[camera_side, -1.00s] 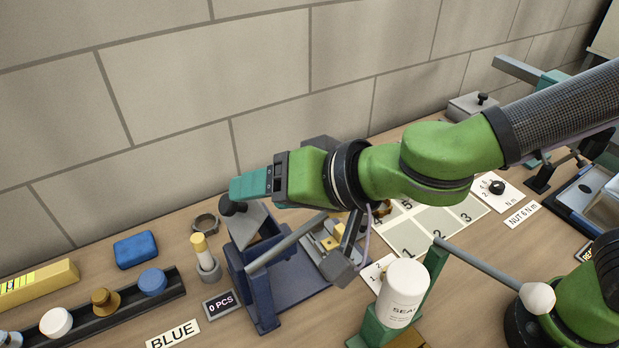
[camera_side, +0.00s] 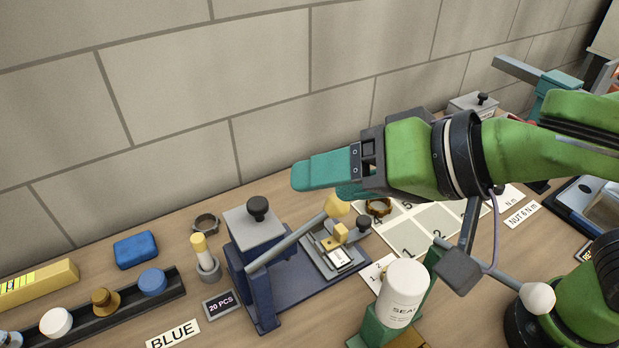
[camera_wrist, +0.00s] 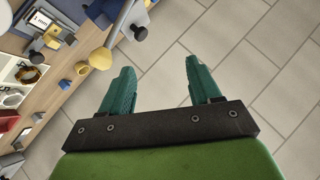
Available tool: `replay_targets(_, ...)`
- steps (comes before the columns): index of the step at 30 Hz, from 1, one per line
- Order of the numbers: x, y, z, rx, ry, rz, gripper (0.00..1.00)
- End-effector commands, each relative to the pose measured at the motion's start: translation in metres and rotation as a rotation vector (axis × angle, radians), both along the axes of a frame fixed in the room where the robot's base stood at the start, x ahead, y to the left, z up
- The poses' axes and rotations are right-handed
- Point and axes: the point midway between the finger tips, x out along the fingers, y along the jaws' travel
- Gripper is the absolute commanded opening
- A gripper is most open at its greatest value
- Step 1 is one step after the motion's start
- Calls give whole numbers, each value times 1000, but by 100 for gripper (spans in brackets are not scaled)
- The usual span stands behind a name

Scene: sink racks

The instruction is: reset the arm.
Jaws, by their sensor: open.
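My green arm carries my gripper (camera_side: 322,172), with teal fingers, above the back of the bench near the wall. In the wrist view my gripper (camera_wrist: 158,85) has its two fingers wide apart with nothing between them. It hangs above and behind a blue press-like device (camera_side: 287,282) with a grey block, a black knob and a yellow-tipped lever (camera_side: 300,243). The fingers touch nothing that I can see.
A display (camera_side: 219,304) reads 20 PCS. A black rack (camera_side: 125,305) with coloured caps, a blue block (camera_side: 136,250) and a white SEAL bottle (camera_side: 403,293) stand on the bench. A numbered tray (camera_side: 432,225) lies under my arm. The wall is close behind.

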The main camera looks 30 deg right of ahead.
Motion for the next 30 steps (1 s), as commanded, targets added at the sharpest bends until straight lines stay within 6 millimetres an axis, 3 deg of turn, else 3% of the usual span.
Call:
replay_targets(4,-1,-3,-5,-101,-36,60,63)
replay_targets(7,-2,-19,-20,-234,-34,114,63)
replay_targets(11,9,-69,-38,-397,13,128,63)
replay_targets(15,14,-134,-54,-495,109,125,63)
replay_targets(21,1,-220,-67,-434,235,77,63)
replay_targets(27,-5,-268,-62,-279,250,-100,63)
replay_targets(30,-4,-277,-58,-271,242,-139,63)
